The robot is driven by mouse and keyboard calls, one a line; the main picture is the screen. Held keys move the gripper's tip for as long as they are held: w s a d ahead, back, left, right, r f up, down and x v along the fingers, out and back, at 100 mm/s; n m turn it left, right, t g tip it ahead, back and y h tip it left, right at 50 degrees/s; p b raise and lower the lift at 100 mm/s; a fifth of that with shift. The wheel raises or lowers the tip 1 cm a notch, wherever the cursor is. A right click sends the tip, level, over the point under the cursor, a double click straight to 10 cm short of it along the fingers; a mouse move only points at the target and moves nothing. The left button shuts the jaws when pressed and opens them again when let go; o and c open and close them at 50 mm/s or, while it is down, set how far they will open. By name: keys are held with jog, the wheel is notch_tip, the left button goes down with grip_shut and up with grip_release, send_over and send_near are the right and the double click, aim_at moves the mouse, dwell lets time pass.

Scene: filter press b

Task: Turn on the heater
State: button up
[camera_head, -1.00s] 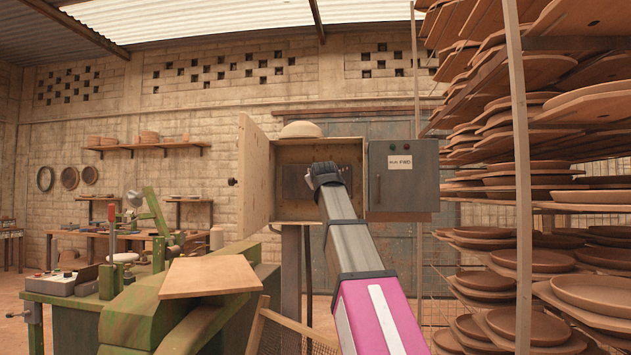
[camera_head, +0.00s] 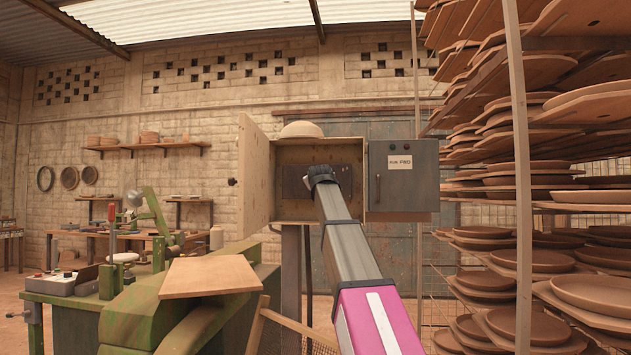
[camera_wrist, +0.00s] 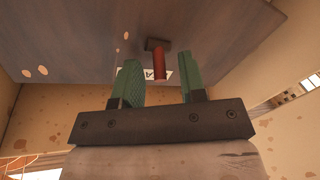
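An open wooden cabinet (camera_head: 289,156) stands in the middle of the head view, with a dark panel (camera_head: 345,178) at its back. In the wrist view, a red lever (camera_wrist: 159,66) with a dark base sticks out from the panel. A white label, partly hidden, is beside it. My gripper (camera_wrist: 161,76) is open, with its two green fingers on either side of the lever in the picture. Whether they touch it cannot be told. In the head view, my gripper end (camera_head: 320,174) is in front of the panel and hides the lever. No heater can be made out.
The cabinet's door (camera_head: 253,178) stands open at the left. A grey box with a handle and a label reading FWD (camera_head: 400,185) is at the right. Racks of clay plates (camera_head: 530,260) fill the right side; a green machine (camera_head: 150,310) is at left.

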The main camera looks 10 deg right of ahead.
grip_shut()
jog(key=shift+r+g, duration=0.2)
jog(key=shift+g, duration=0.5)
jog(key=shift+o, duration=0.3)
grip_release()
jog(key=s+r, duration=0.1)
jog(key=s, duration=0.9)
jog(key=shift+s+a+r, duration=0.15)
jog(key=shift+s+a, duration=0.15)
jog(key=shift+a, duration=0.05)
